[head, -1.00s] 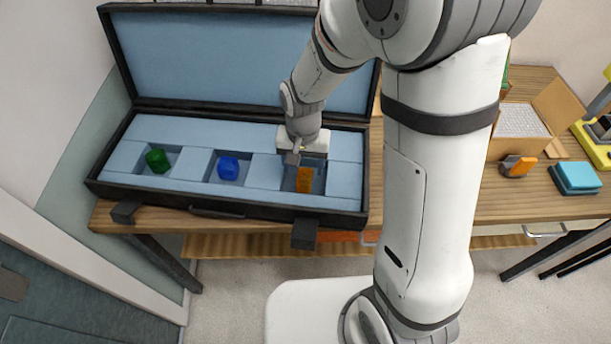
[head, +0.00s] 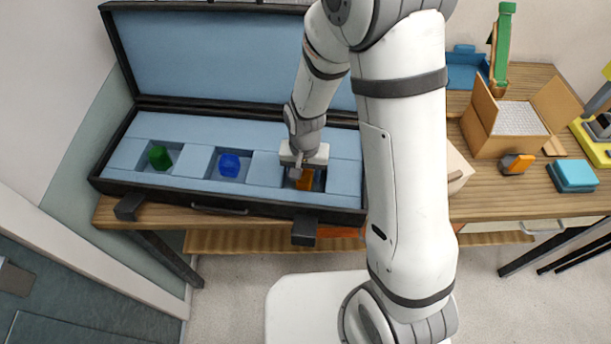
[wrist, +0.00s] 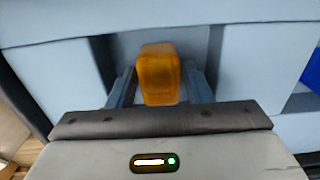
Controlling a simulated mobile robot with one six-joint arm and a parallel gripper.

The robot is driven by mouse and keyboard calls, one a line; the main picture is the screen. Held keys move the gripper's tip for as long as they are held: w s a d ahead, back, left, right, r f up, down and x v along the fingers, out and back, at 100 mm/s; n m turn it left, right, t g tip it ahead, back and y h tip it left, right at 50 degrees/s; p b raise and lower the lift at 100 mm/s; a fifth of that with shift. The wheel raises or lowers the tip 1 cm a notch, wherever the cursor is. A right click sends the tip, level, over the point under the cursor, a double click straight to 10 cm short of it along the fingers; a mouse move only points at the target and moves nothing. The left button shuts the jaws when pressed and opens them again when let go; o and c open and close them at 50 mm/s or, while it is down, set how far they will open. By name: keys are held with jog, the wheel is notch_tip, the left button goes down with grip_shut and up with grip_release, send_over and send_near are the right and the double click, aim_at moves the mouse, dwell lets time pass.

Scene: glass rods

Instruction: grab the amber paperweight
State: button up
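The amber paperweight (head: 305,182) stands in the right-hand recess of the blue foam in the open black case (head: 219,210). My gripper (head: 297,173) is over that recess and partly hides the paperweight in the head view. In the wrist view the amber paperweight (wrist: 159,76) shows between the two fingers of my gripper (wrist: 160,72). One finger is on each side of it, with a narrow gap visible at each. The fingers are apart, and their tips' depth beside the paperweight is hard to judge.
A green paperweight (head: 160,157) and a blue paperweight (head: 229,165) sit in the other recesses. The raised case lid (head: 215,55) stands behind my gripper. On the table to the right are an open cardboard box (head: 497,143), an orange-and-grey item (head: 516,164) and teal blocks (head: 574,176).

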jog(key=c, duration=0.8)
